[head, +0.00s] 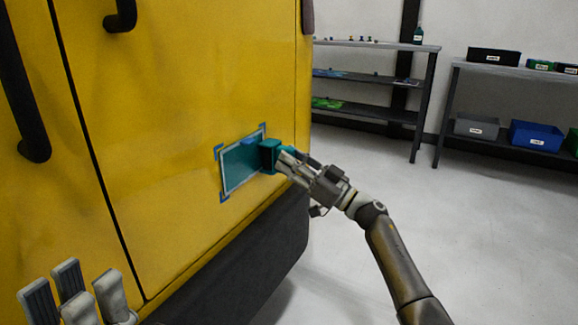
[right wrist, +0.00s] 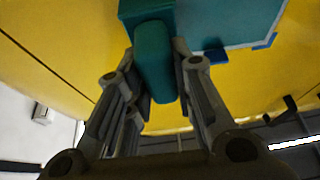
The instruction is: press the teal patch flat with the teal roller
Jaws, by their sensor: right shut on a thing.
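The teal patch (head: 242,161) lies on the yellow panel, inside a pale border with blue tape at its corners. It also shows at the top right of the right wrist view (right wrist: 230,18). The teal roller (head: 268,154) is at the patch's right edge; I cannot tell whether it presses on it. My right gripper (head: 286,162) is shut on the roller's handle, which stands between the fingers in the right wrist view (right wrist: 155,62). My left gripper (head: 75,287) is at the bottom left, away from the patch, with its fingers apart and empty.
The yellow panel (head: 170,110) has black handles (head: 35,150) at the left and a dark bumper (head: 245,260) below. Shelves (head: 375,45) with bins, including a blue bin (head: 536,135), stand at the back right. The pale floor (head: 490,230) at right is clear.

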